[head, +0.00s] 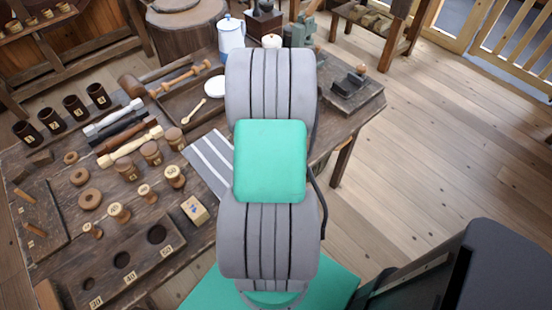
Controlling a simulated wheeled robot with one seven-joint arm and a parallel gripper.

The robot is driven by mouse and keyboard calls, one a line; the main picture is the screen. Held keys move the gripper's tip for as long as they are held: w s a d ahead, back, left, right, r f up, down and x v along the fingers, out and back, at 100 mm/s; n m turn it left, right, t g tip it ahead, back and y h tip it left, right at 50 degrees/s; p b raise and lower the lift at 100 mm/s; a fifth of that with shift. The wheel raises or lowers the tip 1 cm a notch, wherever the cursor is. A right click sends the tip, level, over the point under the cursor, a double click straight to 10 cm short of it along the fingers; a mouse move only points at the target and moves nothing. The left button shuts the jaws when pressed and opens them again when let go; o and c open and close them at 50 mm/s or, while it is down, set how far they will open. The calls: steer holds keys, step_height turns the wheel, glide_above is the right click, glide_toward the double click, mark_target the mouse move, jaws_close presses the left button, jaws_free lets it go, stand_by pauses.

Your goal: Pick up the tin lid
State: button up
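A small round white disc (214,86) lies at the right end of a dark wooden tray on the workbench, just left of my raised arm. It looks like the tin lid, but it is too small to be sure. My grey and teal arm fills the middle of the head view and hides part of the bench behind it. My gripper is not visible.
A pale wooden spoon (193,112) lies near the disc. A white enamel pot (231,35) stands behind it. Turned spools, dark cups and a block with holes (125,262) crowd the bench's left. A hand plane (350,82) sits right of my arm.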

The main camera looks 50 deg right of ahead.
steer(key=c, duration=1.1)
steer(key=shift+s+a+f, duration=0.1)
steer(key=shift+a, duration=0.05)
steer(key=c, duration=0.4)
